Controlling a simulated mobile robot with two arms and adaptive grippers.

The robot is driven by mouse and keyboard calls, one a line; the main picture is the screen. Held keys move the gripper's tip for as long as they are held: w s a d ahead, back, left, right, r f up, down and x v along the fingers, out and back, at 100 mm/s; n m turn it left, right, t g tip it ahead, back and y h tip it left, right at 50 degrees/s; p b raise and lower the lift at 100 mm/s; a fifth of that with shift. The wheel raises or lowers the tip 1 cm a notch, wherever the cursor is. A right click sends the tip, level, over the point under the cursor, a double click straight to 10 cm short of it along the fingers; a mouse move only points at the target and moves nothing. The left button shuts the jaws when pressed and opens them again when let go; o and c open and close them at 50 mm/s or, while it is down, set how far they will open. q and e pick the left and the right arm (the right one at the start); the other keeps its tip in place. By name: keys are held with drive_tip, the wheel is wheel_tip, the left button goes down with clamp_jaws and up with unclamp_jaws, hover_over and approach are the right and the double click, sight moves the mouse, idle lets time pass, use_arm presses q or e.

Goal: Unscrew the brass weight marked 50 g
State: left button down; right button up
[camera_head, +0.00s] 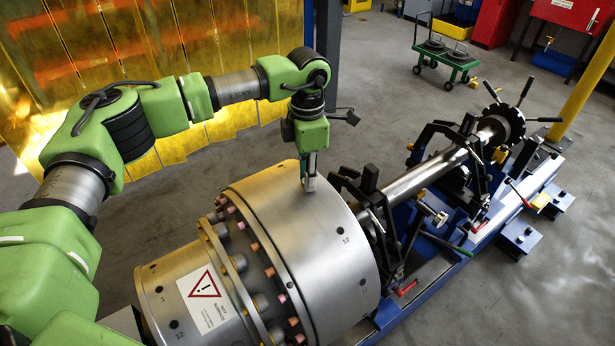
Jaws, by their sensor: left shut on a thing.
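The thing is mostly hidden by the fingers, and no 50 g mark can be read. I cannot tell whether its thread is still in the drum. My right gripper is out of view.
The rotor's shaft (430,172) runs right over a blue machine bed (425,270) with black clamps and levers. A flange with copper-coloured bolts (270,272) and a warning label (205,295) are near. A green cart (445,55) stands on the open floor behind.

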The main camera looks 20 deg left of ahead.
use_arm(q)
drive_tip(key=n, duration=0.4)
drive_tip(key=n+b, duration=0.1)
drive_tip(key=n, duration=0.3)
drive_tip(key=shift+n, duration=0.4)
drive_tip(key=shift+r+n, duration=0.1)
drive_tip(key=shift+n, duration=0.7)
drive_tip(key=n, duration=0.3)
drive_tip(key=n+b, duration=0.1)
drive_tip(key=n, duration=0.7)
drive_tip(key=shift+n, duration=0.3)
drive_tip(key=n, duration=0.5)
drive_tip(key=shift+r+n, duration=0.1)
drive_tip(key=shift+n, duration=0.8)
